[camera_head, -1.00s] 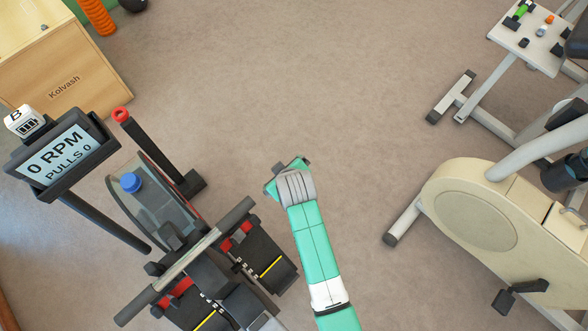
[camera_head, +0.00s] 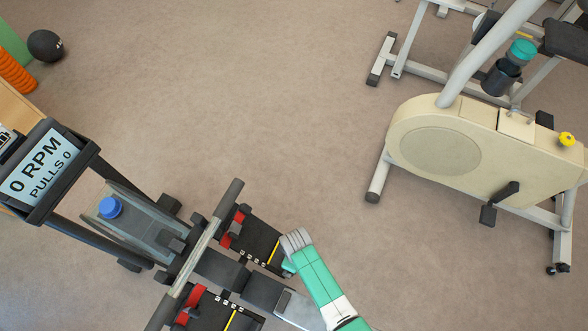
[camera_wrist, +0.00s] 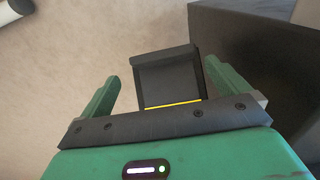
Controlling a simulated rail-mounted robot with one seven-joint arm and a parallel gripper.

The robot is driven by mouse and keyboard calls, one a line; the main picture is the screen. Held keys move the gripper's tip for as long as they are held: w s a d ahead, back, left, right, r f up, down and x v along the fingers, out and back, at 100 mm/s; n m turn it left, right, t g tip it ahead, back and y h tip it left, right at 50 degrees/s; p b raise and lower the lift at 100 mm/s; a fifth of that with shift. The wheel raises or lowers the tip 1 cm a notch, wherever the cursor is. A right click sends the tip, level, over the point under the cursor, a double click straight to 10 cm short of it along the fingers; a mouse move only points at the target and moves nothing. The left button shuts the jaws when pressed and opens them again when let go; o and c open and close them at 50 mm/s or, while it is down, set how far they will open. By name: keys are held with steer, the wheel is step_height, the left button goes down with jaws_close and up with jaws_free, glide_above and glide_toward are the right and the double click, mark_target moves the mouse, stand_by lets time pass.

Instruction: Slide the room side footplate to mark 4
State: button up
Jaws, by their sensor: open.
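The rowing machine has two dark footplates with red straps and a yellow line across each. The footplate nearer the open floor (camera_head: 262,240) is beside my gripper; the other footplate (camera_head: 222,318) lies lower in the head view. Small white number marks (camera_head: 255,258) run along the inner edge of the nearer footplate, too small to read. My gripper (camera_head: 285,266) is at that footplate's right end, its tips partly hidden by the wrist. In the wrist view my gripper (camera_wrist: 160,72) is open, with a dark plate end (camera_wrist: 172,85) and its yellow line between the fingers, not visibly clamped.
A dark block-like part (camera_wrist: 265,65) stands close beside the right finger in the wrist view. The rower's handle bar (camera_head: 200,245) crosses above the footplates. A cream exercise bike (camera_head: 470,150) stands at the right. The floor between is clear.

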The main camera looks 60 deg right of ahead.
step_height(320, 180, down, 6)
steer(key=b, duration=0.3)
steer(key=shift+a+f, duration=0.15)
steer(key=shift+c, duration=0.4)
